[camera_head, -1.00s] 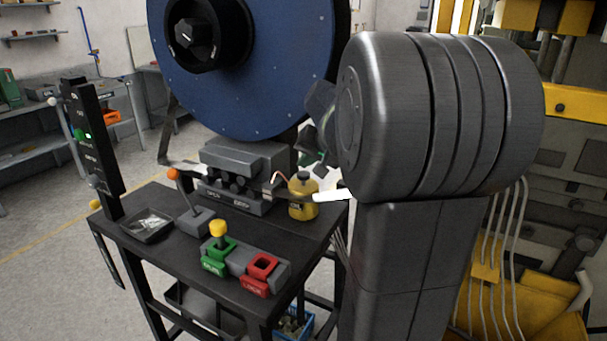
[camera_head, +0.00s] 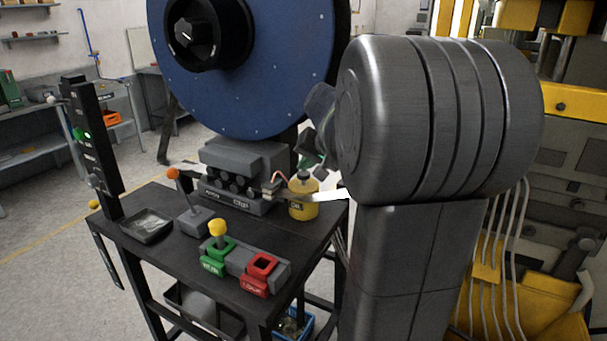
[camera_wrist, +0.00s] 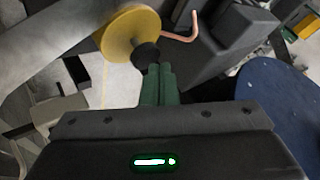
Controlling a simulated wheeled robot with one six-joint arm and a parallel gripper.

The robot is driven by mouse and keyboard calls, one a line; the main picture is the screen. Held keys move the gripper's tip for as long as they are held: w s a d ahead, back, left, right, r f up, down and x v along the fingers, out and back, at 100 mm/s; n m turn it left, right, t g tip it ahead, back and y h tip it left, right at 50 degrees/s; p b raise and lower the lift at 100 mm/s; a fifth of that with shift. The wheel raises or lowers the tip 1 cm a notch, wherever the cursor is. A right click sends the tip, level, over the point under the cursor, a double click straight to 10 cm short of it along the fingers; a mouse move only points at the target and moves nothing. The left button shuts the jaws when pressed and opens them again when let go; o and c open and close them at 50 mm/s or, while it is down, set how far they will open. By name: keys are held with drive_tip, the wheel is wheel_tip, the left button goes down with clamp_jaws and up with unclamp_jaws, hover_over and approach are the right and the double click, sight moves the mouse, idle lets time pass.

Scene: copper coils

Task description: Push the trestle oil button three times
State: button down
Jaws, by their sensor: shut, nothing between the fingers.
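The yellow trestle oil can (camera_head: 303,203) stands at the right rear of the black trestle table, with a dark button (camera_head: 304,176) on top. The wrist view shows its yellow round top (camera_wrist: 120,36) and the black button (camera_wrist: 146,54). My gripper (camera_wrist: 157,68) is shut and empty, its green fingers together, with the tips right at the button's edge. I cannot tell whether they touch or press it. In the head view my green fingertips (camera_head: 306,163) show just above the button; the rest of the gripper is mostly hidden behind my arm.
The grey straightener (camera_head: 240,165) and blue coil reel (camera_head: 250,80) stand close behind.

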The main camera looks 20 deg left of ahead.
sight(307, 175)
drive_tip(key=shift+f+b, duration=0.75)
drive_tip(key=shift+f, duration=0.2)
idle(0.6)
drive_tip(key=shift+r, duration=0.1)
drive_tip(key=shift+r+p, duration=1.05)
drive_tip(key=shift+r, duration=0.25)
drive_tip(key=shift+r+p, duration=1.9)
drive_tip(key=shift+r, duration=0.65)
drive_tip(key=shift+d+f, duration=0.1)
drive_tip(key=shift+d, duration=0.05)
